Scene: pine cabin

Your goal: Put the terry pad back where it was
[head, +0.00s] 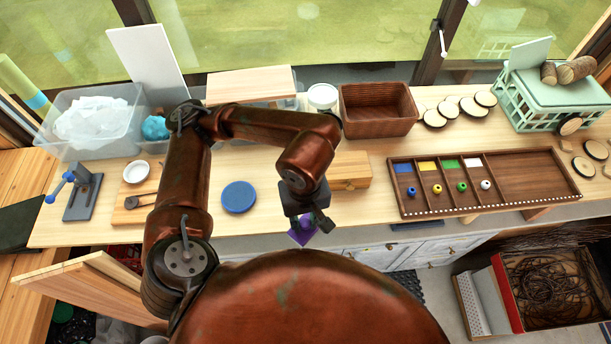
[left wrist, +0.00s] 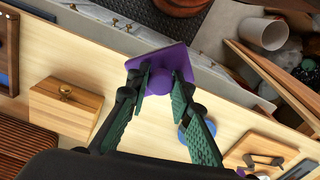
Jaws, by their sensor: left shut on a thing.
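My left gripper (head: 311,223) is shut on a purple pad (head: 300,232), which I take to be the terry pad. In the left wrist view the pad (left wrist: 171,56) is a flat square plate with a rounded purple knob, and the fingers of the gripper (left wrist: 161,82) close on the knob. In the head view the pad hangs tilted near the front edge of the workbench (head: 330,222), apparently above it; the gripper hides part of it. My right gripper is not in view.
A blue disc (head: 239,197) lies left of the gripper, and a wooden box (head: 349,170) stands behind it. A divided tray (head: 535,178) with coloured beads is at right. A blue-handled clamp (head: 83,194) and a clear bin (head: 72,147) are at left. Bench around the disc is bare.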

